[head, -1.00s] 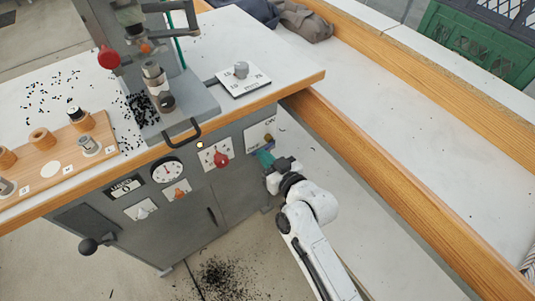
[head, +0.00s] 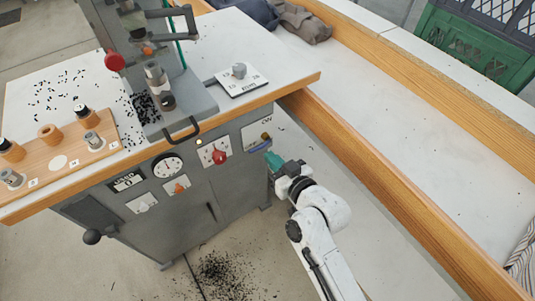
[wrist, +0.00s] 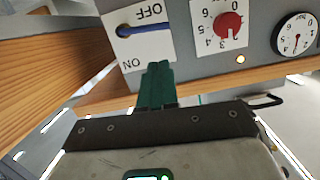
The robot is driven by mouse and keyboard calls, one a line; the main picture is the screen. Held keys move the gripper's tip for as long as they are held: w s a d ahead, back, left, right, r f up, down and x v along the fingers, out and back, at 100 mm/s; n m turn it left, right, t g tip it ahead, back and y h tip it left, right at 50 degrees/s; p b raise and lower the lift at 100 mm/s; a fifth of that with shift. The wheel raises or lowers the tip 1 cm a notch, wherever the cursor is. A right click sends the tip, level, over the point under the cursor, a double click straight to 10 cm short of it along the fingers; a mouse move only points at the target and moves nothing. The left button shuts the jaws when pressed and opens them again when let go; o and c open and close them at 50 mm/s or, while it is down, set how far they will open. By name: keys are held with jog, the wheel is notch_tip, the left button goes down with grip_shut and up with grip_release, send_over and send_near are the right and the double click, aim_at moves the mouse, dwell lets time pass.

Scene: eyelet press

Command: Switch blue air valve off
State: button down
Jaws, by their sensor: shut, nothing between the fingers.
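The blue air valve (wrist: 148,28) is a blue lever on a white plate marked ON and OFF, seen upside down in the wrist view. The lever lies level, alongside the word OFF, with ON off to its side. In the head view the valve plate (head: 252,132) is at the right end of the machine's front, and the lever is small there. My gripper (head: 271,158) has teal fingers, shut and empty, just right of and below the plate. In the wrist view the fingertips (wrist: 158,68) sit near the plate's edge, apart from the lever.
A red knob (head: 219,156), a gauge (head: 167,167) and a lamp (head: 199,142) are left of the valve. The wooden worktop edge (head: 230,106) overhangs above. A wooden beam (head: 370,185) runs along the right. Black bits litter the floor.

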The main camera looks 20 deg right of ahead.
jog(key=v, duration=0.6)
notch_tip(320, 180, down, 5)
jog(key=s+m+t+b, duration=0.1)
jog(key=s+t+b, duration=0.1)
jog(key=t+b, duration=0.3)
jog(key=f+b+x, duration=0.2)
jog(key=b+x, duration=0.1)
jog(key=x, duration=0.9)
jog(key=shift+w+a+f+g+y, duration=0.3)
jog(key=shift+w+a+f+y, duration=0.1)
jog(key=shift+f, duration=0.25)
jog(key=shift+f, duration=0.1)
